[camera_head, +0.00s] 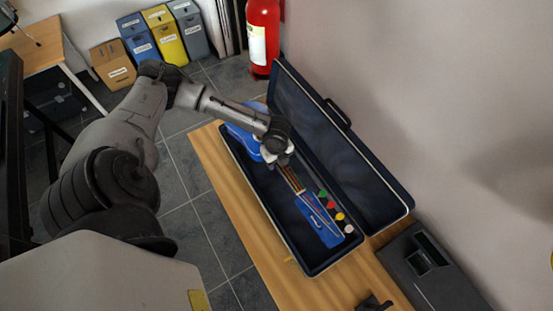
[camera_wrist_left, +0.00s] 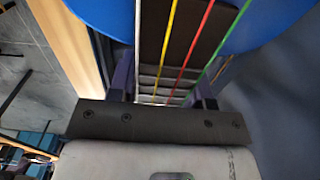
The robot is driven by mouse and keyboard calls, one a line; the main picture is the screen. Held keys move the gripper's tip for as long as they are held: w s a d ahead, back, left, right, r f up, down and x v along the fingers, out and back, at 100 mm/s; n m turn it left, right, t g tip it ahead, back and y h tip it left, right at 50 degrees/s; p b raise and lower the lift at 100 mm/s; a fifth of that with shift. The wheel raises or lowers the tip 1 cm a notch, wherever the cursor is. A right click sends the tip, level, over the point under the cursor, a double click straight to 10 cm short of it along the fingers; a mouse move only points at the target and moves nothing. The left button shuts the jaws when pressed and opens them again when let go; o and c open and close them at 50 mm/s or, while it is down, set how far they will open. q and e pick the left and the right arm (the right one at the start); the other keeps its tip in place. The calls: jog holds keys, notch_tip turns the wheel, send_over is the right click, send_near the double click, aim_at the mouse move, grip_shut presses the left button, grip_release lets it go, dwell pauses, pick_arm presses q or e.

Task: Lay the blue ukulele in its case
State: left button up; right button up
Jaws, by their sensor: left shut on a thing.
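The blue ukulele (camera_head: 318,216) lies along the length of the open dark case, over its inside. Its rounded body (camera_head: 240,140) is at the far left end, partly behind my arm, and its headstock with coloured pegs points to the near end. My left gripper (camera_head: 283,158) is shut on the neck. In the left wrist view the neck (camera_wrist_left: 152,50) with its coloured strings runs between the fingers (camera_wrist_left: 163,90). The case (camera_head: 320,266) has its lid (camera_head: 335,150) standing open on the right. I cannot tell whether the ukulele touches the case floor. My right gripper is not in view.
The case stands on a wooden table (camera_head: 225,185). A black device (camera_head: 430,265) lies right of it, and a small dark object (camera_head: 375,303) is at the bottom edge. A red fire extinguisher (camera_head: 262,35) and labelled bins (camera_head: 165,38) stand behind. The wall is close on the right.

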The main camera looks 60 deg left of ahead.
pick_arm(q)
jog(key=shift+a+f+b, duration=0.1)
jog(key=shift+f+b, duration=2.65)
jog(key=shift+b, duration=0.5)
jog(key=shift+f, duration=1.8)
jog(key=shift+r, duration=0.1)
jog(key=shift+p, duration=0.4)
jog(key=shift+p, duration=0.45)
jog(key=shift+f, duration=0.45)
